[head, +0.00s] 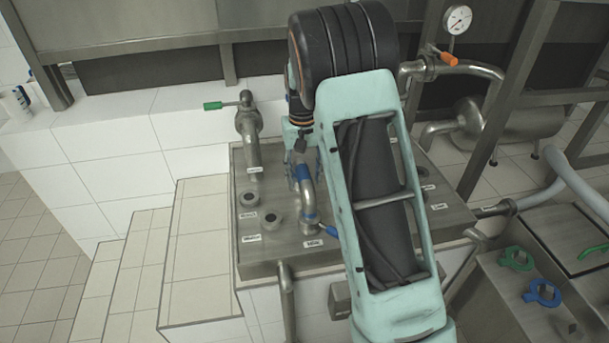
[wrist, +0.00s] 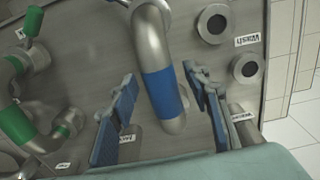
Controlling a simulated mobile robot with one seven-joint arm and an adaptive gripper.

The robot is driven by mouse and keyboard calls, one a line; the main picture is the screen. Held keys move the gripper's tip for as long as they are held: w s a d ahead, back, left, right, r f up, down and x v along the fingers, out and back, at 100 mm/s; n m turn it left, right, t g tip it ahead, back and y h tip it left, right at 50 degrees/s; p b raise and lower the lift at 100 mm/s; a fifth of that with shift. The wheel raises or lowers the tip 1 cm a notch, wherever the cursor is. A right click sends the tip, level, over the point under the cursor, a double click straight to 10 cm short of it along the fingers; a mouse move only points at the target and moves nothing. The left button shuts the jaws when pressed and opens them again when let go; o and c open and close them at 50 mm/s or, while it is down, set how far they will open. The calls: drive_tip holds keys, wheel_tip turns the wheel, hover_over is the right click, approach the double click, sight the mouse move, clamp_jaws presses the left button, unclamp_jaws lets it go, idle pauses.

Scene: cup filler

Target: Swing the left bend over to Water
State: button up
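The left bend is a steel pipe with a blue band; it stands on the steel panel, left of my arm, in the head view (head: 307,188). In the wrist view the bend (wrist: 160,88) runs down between the fingers of my gripper (wrist: 159,78). The gripper is open, one blue-padded finger on each side, with visible gaps to the pipe. To the right are two open round ports, an upper (wrist: 213,23) and a lower (wrist: 247,68). A label reading Wash (wrist: 248,40) lies between them.
A green-banded bend (wrist: 18,122) stands left of the gripper in the wrist view. In the head view a pipe with a green handle (head: 247,125) rises at the panel's back left. My arm hides the panel's middle. White tiled steps (head: 196,255) lie to the left.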

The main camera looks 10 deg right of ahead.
clamp_jaws()
drive_tip(key=shift+a, duration=0.1)
drive_tip(key=w+a+m+p, duration=0.2)
drive_tip(key=a+m, duration=0.3)
drive_tip(key=m, duration=0.3)
drive_tip(key=shift+w+a, duration=0.15)
drive_tip(key=shift+a, duration=0.25)
idle(0.3)
idle(0.3)
drive_tip(key=shift+o, duration=0.4)
unclamp_jaws()
